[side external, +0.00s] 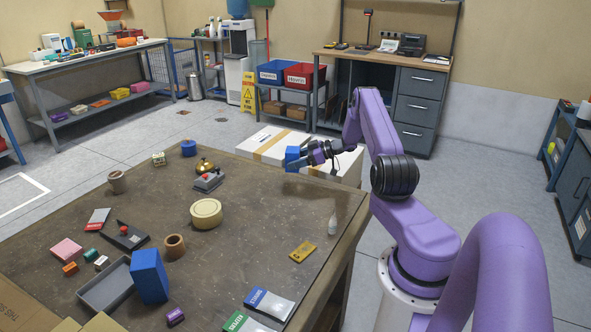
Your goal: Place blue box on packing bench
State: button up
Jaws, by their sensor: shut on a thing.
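My gripper (299,158) is at the end of the purple arm, beyond the far right edge of the brown-topped bench (262,257). It is shut on a small blue box (292,153), with white cartons seen behind it. The dark fingers cover part of the box. A larger blue box (149,276) stands upright on the bench at the front left, beside a grey tray (106,285). I cannot tell whether this bench is the packing bench; a wood-topped bench with drawers (395,61) stands at the back.
White cartons (257,145) stand behind the bench. A tape roll (206,213), a red-button device (208,181), a white bottle (333,222) and a yellow item (302,251) lie on the bench. Its centre right is fairly clear. Blue and red bins (306,76) stand farther back.

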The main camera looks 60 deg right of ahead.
jog(key=shift+w+d+f, duration=0.3)
jog(key=shift+w+f, duration=0.05)
jog(key=shift+f, duration=1.7)
jog(key=shift+f, duration=0.15)
jog(key=shift+f, duration=0.3)
jog(key=shift+f, duration=0.2)
jog(key=o, duration=1.3)
jog(key=shift+c, duration=0.2)
jog(key=shift+r, duration=0.15)
